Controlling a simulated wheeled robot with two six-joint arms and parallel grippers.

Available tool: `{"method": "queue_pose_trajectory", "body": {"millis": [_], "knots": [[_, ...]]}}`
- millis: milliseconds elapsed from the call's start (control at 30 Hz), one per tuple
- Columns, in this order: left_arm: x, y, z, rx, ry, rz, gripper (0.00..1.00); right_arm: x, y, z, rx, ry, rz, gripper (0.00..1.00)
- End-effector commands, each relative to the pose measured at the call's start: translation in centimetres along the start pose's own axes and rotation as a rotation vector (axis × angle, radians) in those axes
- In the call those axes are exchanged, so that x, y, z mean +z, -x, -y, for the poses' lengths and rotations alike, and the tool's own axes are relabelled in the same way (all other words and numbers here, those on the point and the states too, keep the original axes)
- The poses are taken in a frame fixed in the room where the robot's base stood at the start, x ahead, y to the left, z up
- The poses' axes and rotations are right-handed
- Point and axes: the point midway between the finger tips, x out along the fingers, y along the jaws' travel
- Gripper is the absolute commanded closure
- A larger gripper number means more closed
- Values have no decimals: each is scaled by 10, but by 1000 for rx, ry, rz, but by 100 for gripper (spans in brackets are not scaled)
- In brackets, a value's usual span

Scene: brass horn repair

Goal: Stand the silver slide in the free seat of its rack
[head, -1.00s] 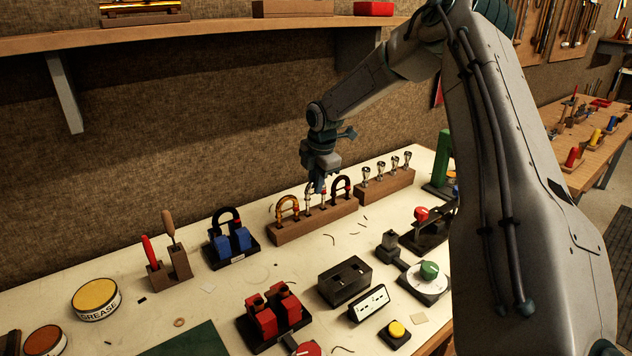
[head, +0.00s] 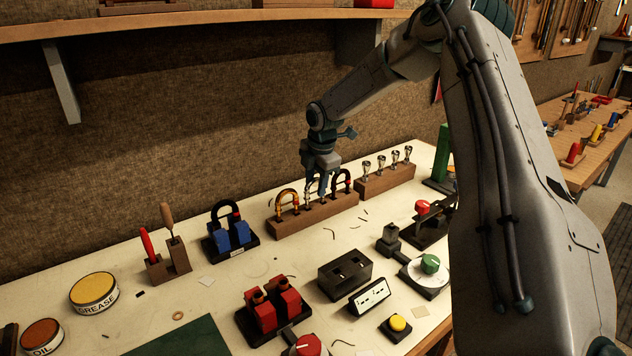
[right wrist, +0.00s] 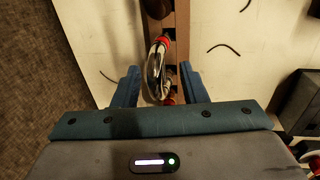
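The long wooden rack (head: 290,230) stands on the bench near the wall. A brass slide (head: 287,197) stands in its left part and a dark slide (head: 343,178) near its right end. The silver slide (head: 308,193) stands upright over the rack between these two, partly hidden by my right gripper (head: 322,198). In the right wrist view the silver slide (right wrist: 154,70), with red at its ends, lies between the fingers of my right gripper (right wrist: 160,88). The fingers are spread, with gaps beside the slide. Whether its feet are fully seated is hidden. My left gripper is out of view.
A wooden block with several silver mouthpieces (head: 386,181) stands just right of the rack. A blue-jawed holder (head: 232,240) with a dark slide is to the left. A black two-slot block (head: 345,276) stands in front.

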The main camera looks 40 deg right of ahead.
Motion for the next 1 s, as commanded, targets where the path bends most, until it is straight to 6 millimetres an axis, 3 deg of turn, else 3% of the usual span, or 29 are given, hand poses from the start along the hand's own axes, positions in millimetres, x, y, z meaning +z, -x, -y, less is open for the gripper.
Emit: {"method": "queue_pose_trajectory", "body": {"millis": [267, 700, 1000], "knots": [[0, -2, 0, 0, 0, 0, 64, 0, 9, 0, 2, 0, -1, 61], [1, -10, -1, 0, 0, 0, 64, 0, 90, 0, 3, 0, 0, 61], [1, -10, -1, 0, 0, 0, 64, 0, 108, 0, 0, 0, 0, 61]]}}
